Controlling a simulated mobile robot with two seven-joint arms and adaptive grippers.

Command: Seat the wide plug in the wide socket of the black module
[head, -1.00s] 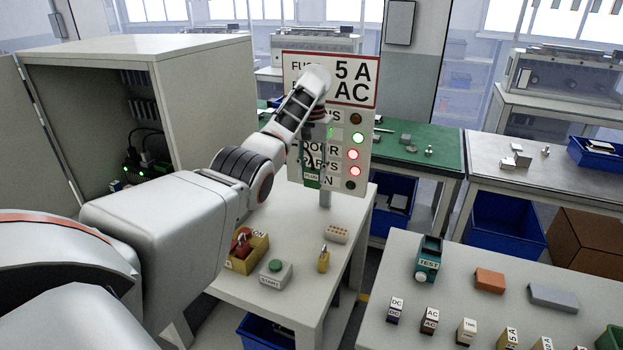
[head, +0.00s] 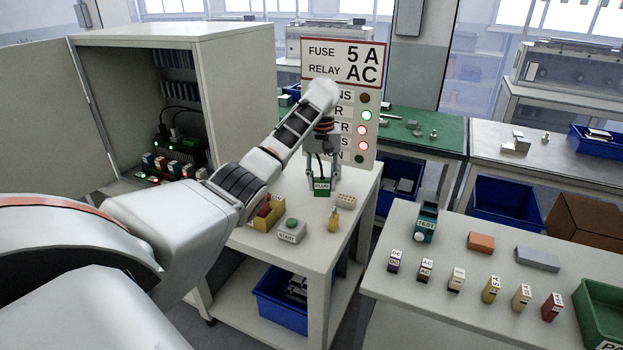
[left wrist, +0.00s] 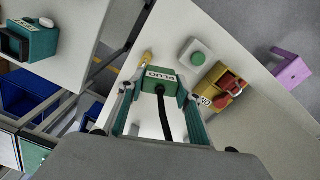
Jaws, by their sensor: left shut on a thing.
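My left gripper (head: 322,183) is shut on a green plug (head: 321,188) with a white PLUG label, held above the small white table. The plug also shows in the left wrist view (left wrist: 163,75), between the two fingers, with a black cable running from it back toward the wrist. Whether this is the wide plug cannot be told from its face, which is hidden. A dark module (head: 165,157) with small lights and black cables stands inside the open cabinet, left of and well apart from the gripper. Its sockets are too small to make out. My right gripper is out of view.
The cabinet (head: 235,90) has its door open to the left. A sign panel (head: 343,62) rises behind.

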